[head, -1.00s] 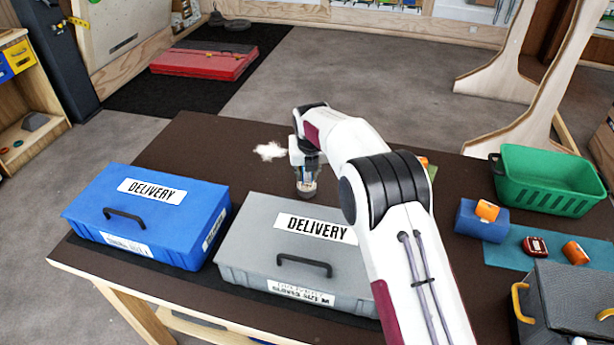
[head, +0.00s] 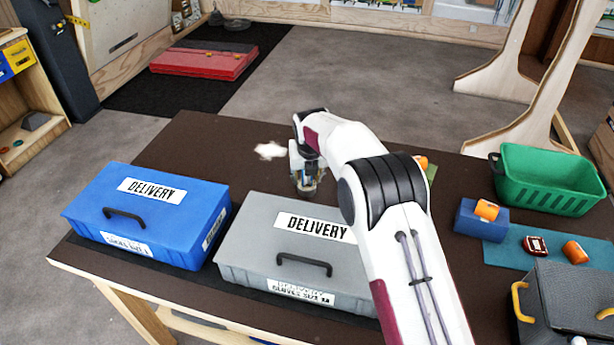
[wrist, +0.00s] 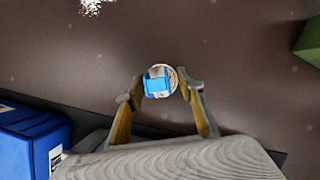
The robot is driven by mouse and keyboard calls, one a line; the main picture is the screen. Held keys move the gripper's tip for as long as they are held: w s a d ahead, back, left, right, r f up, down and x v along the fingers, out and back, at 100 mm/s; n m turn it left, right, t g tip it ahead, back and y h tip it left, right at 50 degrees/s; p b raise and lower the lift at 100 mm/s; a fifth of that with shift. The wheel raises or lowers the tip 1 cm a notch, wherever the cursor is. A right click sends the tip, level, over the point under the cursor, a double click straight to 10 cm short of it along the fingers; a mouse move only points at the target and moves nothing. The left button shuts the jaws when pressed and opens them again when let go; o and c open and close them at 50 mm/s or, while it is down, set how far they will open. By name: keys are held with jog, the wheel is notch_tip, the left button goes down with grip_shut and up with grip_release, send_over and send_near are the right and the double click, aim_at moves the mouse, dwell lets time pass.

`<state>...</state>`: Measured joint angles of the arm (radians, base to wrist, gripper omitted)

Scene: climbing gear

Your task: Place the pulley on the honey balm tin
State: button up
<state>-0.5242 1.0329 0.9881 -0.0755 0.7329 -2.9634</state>
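My gripper (head: 306,176) points down over the dark table, behind the grey case. In the wrist view its two fingers (wrist: 161,82) stand close on either side of a small blue and pale piece, which I take for the pulley (wrist: 156,86). A pale round rim shows just behind it, likely the honey balm tin (wrist: 174,73). In the head view the tin (head: 306,190) is a small round shape right under the fingertips, largely covered. I cannot tell whether pulley and tin touch.
A blue case (head: 150,222) and a grey case (head: 262,250) stand at the front. At right are a green basket (head: 550,185), a blue block (head: 470,220) with an orange item, a blue-green mat (head: 510,254) and a dark box (head: 575,295). A white patch (head: 270,151) lies behind left.

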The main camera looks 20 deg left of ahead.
jog(key=shift+r, duration=0.15)
jog(key=shift+v, duration=1)
jog(key=v, duration=1)
jog(key=s+d+r+m, duration=0.8)
jog(key=d+r+m, duration=0.15)
jog(key=d, duration=0.25)
jog(key=s+d+r+m, duration=0.8)
jog(key=d+m, duration=0.2)
jog(key=d, duration=0.2)
jog(key=s+d+f+m, duration=0.1)
jog(key=s+d+m, duration=0.3)
jog(key=s+m, duration=0.3)
jog(key=s+d+f+m+t+h, duration=0.1)
jog(key=s+d+f+m, duration=0.1)
jog(key=s+d+m, duration=0.2)
jog(key=s+d+f+m, duration=0.1)
jog(key=s+d+m, duration=0.3)
jog(key=s+m, duration=0.6)
jog(key=s, duration=0.4)
jog(key=shift+s+f+t+h, duration=0.15)
jog(key=shift+s+t+h, duration=0.15)
jog(key=shift+h, duration=0.1)
